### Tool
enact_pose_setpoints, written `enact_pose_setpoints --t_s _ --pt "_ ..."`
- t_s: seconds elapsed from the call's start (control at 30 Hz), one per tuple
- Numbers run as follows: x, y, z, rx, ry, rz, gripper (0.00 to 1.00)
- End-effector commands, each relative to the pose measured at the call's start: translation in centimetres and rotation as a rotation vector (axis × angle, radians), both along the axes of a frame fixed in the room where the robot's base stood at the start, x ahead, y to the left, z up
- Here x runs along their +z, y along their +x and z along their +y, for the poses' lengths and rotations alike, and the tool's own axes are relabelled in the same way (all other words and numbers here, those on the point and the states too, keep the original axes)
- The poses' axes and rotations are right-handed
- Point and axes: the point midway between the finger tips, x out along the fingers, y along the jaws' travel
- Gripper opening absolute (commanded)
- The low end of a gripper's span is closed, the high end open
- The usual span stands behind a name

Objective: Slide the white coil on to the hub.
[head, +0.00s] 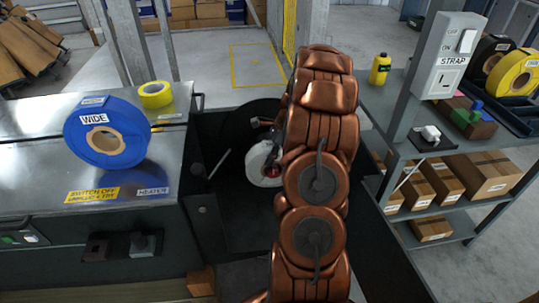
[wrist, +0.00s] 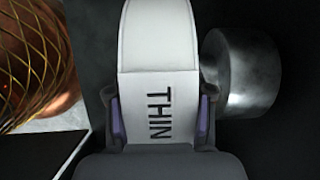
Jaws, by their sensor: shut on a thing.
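The white coil (wrist: 160,45), with the word THIN on its band, fills the middle of the wrist view. My gripper (wrist: 160,108) is shut on it, one finger on each side of the band. A grey metal cylinder, apparently the hub (wrist: 243,72), is just right of the coil in the wrist view; I cannot tell whether they touch. In the head view the white coil (head: 257,165) shows left of my arm, in front of a dark round plate (head: 238,125). My arm hides its right part, and I cannot make out the hub there.
A metal bench (head: 40,165) on the left bears a blue coil (head: 80,138) marked WIDE and a yellow coil (head: 155,96). On the right, a shelf unit (head: 450,153) holds cartons, a yellow bottle (head: 380,68) and a STRAP switch box (head: 452,55). A copper mesh-patterned surface (wrist: 35,60) is at the wrist view's left.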

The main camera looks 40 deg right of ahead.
Motion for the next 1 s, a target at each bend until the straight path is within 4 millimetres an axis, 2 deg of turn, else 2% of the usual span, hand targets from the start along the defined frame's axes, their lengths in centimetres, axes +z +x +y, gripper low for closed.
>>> enact_pose_setpoints --t_s 1.0 --pt "0.2 3.3 -2.5 -0.005 -0.008 -0.009 0.1"
